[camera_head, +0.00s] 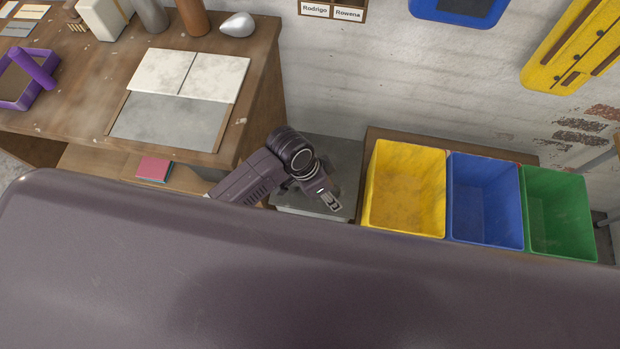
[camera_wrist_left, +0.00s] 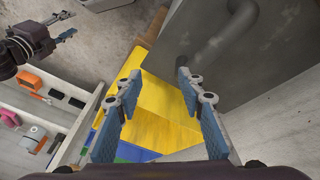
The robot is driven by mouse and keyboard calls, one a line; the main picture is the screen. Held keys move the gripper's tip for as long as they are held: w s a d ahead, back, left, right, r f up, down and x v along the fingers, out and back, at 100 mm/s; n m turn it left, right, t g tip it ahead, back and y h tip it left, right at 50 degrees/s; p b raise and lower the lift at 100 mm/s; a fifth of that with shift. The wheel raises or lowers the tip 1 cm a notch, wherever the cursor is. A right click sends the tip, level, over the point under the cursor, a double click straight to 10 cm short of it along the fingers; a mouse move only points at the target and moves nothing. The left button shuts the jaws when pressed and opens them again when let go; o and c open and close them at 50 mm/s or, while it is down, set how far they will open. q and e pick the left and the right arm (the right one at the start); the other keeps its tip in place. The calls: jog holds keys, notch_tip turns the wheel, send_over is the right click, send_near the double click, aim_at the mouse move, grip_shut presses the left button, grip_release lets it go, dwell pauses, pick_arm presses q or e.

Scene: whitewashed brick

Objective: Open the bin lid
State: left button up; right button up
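A grey box-like bin with a flat grey lid (camera_head: 340,153) stands between the workbench and the yellow crate, partly hidden by my left arm. In the left wrist view a dark grey panel (camera_wrist_left: 270,65), which looks like this lid, carries a thick bent grey bar (camera_wrist_left: 228,38). My left gripper (camera_head: 331,202) is over the near part of the bin, pointing down. In the left wrist view its fingers (camera_wrist_left: 160,77) are apart with nothing between them, the right fingertip close to the bar's lower end. My right gripper (camera_wrist_left: 72,23) shows at that view's upper left, fingers apart and empty.
Yellow (camera_head: 405,190), blue (camera_head: 486,205) and green (camera_head: 560,220) open crates stand in a row right of the bin, empty. A wooden workbench (camera_head: 255,75) with tiles is on the left. A white brick wall (camera_head: 350,80) closes the back. My own body covers the foreground.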

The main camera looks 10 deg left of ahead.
pick_arm(q)
jog(key=w+m, duration=0.1)
jog(key=w+r+m+g+y, duration=0.1)
jog(key=m, duration=0.1)
jog(key=w+m, duration=0.1)
jog(key=m, duration=0.1)
jog(key=shift+w+a+r+g+y, duration=0.15)
jog(key=shift+a+r+g+y, duration=0.15)
jog(key=shift+r+g+y, duration=0.1)
jog(key=w+a+r+m+g+y, duration=0.1)
jog(key=w+a+r+m+y, duration=0.15)
jog(key=a, duration=0.35)
jog(key=f, duration=0.5)
jog(key=s+f, duration=0.1)
jog(key=f, duration=0.2)
jog(key=shift+s+d, duration=0.1)
jog(key=shift+d, duration=0.2)
grip_shut()
